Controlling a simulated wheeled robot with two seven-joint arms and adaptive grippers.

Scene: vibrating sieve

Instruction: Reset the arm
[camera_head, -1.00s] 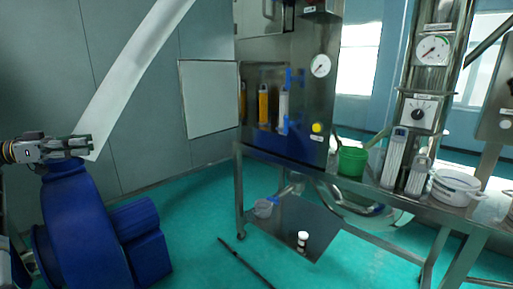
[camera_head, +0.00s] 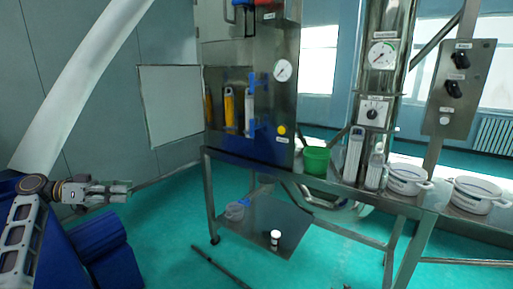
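My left gripper (camera_head: 128,190) is at the left of the head view, pointing right, with my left arm coming in from the left edge. It is in front of the blue equipment and well apart from the steel bench. Its fingers lie nearly edge-on, so their opening is unclear. I see nothing held between them. My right gripper and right arm are out of view.
Blue equipment (camera_head: 105,250) and a white duct (camera_head: 80,85) are at left. Green floor lies between.

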